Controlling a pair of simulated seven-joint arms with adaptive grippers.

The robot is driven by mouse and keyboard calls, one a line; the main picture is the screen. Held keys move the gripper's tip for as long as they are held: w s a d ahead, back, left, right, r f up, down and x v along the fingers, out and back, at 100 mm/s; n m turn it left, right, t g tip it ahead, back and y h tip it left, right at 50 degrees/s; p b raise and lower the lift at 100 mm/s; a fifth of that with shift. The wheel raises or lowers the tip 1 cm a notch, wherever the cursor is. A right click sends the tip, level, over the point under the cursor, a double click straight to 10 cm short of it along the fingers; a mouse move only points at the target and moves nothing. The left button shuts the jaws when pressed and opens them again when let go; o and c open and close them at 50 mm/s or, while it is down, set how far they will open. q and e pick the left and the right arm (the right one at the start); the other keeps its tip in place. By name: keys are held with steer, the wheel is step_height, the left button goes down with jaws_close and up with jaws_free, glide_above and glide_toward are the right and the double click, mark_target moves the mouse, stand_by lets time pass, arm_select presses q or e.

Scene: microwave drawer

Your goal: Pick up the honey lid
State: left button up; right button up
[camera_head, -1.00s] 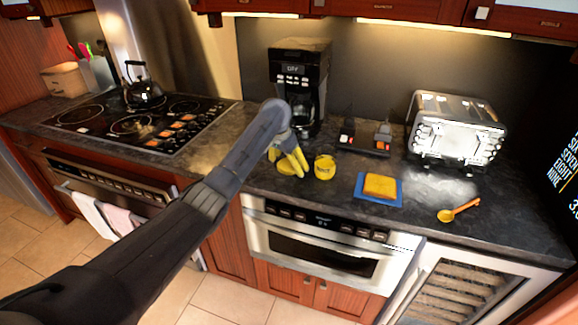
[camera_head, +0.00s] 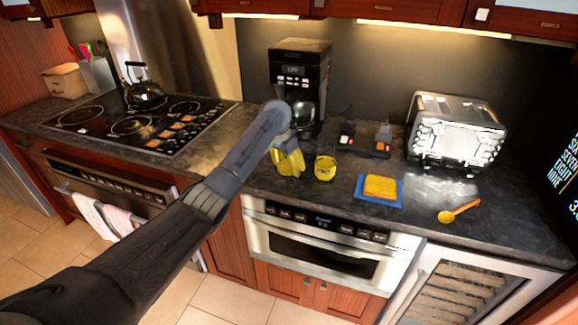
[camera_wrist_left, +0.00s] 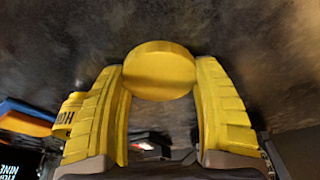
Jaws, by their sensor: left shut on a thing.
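The honey lid (camera_wrist_left: 160,72) is a round yellow disc between the two yellow fingertips of my left gripper (camera_head: 291,172) in the left wrist view. My left gripper is shut on it, at the counter's front part. In the head view the fingers mostly hide the lid, and I cannot tell whether it touches the counter. The open yellow honey jar (camera_head: 325,168) stands upright just right of the gripper, apart from it. The jar also shows at the left in the left wrist view (camera_wrist_left: 68,116). My right gripper is not in view.
A coffee maker (camera_head: 300,85) stands behind the gripper. A yellow sponge on a blue mat (camera_head: 365,193), an orange spoon (camera_head: 460,210) and a toaster (camera_head: 455,132) are to the right. A stovetop (camera_head: 140,122) with a black kettle (camera_head: 145,92) is at the left.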

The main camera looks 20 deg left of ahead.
mark_target(290, 165)
arm_select(q)
step_height(290, 165, up, 20)
stand_by(0.6)
steer(key=d+f, duration=0.2)
steer(key=d, duration=1.1)
steer(key=shift+f, duration=0.35)
steer(key=shift+s+f, duration=0.1)
steer(key=shift+f, duration=0.1)
steer(key=shift+f, duration=1.85)
